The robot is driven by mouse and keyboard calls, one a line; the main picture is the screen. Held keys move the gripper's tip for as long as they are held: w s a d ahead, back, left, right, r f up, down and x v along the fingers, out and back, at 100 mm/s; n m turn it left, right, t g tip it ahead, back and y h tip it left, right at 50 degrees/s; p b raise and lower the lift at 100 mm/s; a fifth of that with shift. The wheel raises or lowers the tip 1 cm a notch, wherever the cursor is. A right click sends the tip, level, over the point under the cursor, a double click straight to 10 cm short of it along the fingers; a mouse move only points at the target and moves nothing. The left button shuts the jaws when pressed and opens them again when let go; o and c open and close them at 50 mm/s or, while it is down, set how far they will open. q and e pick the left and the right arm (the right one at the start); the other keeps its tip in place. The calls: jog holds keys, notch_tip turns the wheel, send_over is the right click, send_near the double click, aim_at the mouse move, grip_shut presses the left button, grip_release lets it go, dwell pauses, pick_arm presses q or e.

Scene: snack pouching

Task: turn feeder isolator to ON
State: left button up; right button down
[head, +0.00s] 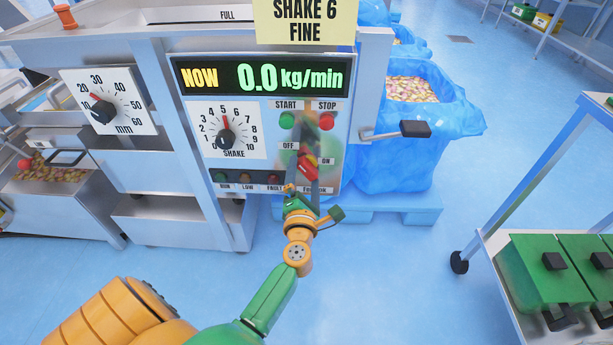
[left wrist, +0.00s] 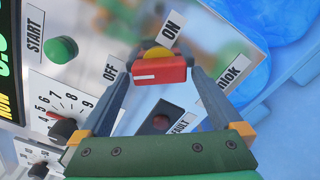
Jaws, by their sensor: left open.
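The feeder isolator (head: 307,161) is a red handle on a yellow base, low on the right of the control panel, between the OFF label (head: 289,146) and the ON label (head: 327,161). In the left wrist view the red handle (left wrist: 160,73) lies crosswise, its white mark on the end nearer OFF. My left gripper (head: 305,173) is open, with one finger on each side of the handle; it also shows in the left wrist view (left wrist: 164,68). Whether the fingers touch the handle I cannot tell. My right gripper is not in view.
The green START button (head: 287,120) and red STOP button (head: 326,121) sit above the isolator. A SHAKE dial (head: 225,138) is to the left. A black-ended lever (head: 414,129) sticks out right of the panel.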

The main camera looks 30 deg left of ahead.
pick_arm(q)
jog(key=shift+w+a, duration=0.2)
jog(key=shift+w, duration=0.1)
jog(key=c, duration=1.2)
